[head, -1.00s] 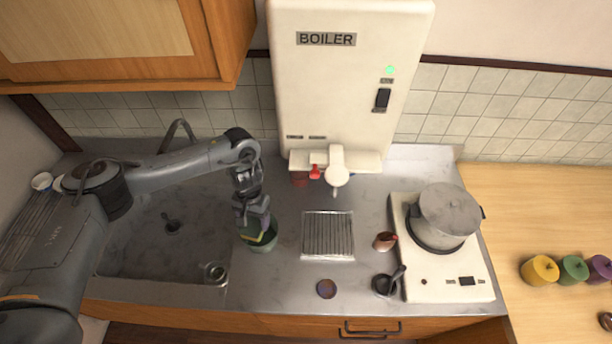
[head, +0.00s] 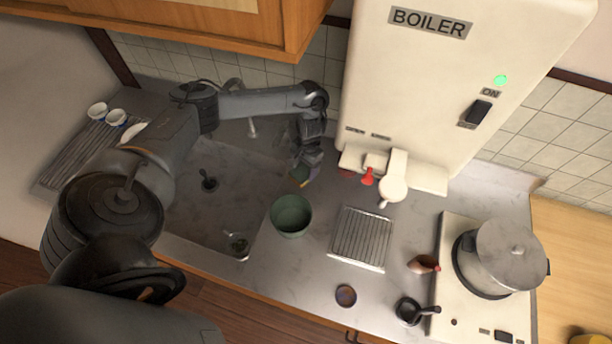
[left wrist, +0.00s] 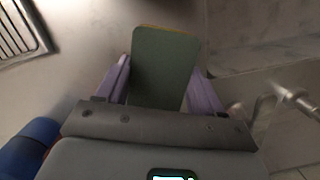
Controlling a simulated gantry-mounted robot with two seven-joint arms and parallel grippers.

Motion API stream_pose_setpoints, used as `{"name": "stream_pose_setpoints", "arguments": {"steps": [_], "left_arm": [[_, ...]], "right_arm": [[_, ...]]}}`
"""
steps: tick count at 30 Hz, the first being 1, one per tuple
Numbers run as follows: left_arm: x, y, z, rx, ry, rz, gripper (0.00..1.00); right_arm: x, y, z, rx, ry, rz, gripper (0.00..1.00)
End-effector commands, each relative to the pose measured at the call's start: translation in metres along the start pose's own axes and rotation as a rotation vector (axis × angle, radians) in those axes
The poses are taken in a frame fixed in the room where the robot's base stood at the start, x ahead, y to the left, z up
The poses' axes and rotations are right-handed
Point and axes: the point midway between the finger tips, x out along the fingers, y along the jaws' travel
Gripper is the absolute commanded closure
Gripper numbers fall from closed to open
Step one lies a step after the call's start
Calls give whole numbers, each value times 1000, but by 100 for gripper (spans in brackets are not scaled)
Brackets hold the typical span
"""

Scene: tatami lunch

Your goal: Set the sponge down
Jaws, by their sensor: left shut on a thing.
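The sponge (left wrist: 165,62) is a flat green block with a yellowish edge. My left gripper (head: 302,176) is shut on it, with a purple finger on each side in the left wrist view. In the head view the sponge (head: 298,181) is small and partly hidden by the gripper. It is over or near the counter between the sink and the boiler, behind the green bowl (head: 291,216). I cannot tell whether it touches the counter. My right gripper is not in view.
The sink (head: 215,215) lies left of the bowl. A metal rack (head: 361,239) and a small round dish (head: 346,296) are to its right. The boiler (head: 440,90) stands behind. A pot (head: 503,258) sits on the stove at the right. Bare counter lies around the bowl.

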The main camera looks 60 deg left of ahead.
Motion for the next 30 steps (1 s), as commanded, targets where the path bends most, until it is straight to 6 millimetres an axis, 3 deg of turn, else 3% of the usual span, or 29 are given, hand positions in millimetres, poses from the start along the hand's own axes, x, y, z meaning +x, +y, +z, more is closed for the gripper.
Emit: {"name": "stream_pose_setpoints", "arguments": {"steps": [5, 14, 26, 27, 30], "left_arm": [[8, 1, -2, 1, 1, 0, 61], [39, 1, -6, 0, 1, 0, 61], [43, 0, -7, 1, 2, 0, 61], [43, 0, -7, 1, 2, 0, 30], [43, 0, -7, 1, 2, 0, 14]], "right_arm": [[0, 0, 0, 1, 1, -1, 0], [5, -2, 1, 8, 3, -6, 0], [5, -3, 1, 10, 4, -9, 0], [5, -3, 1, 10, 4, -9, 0], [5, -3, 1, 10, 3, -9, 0]]}}
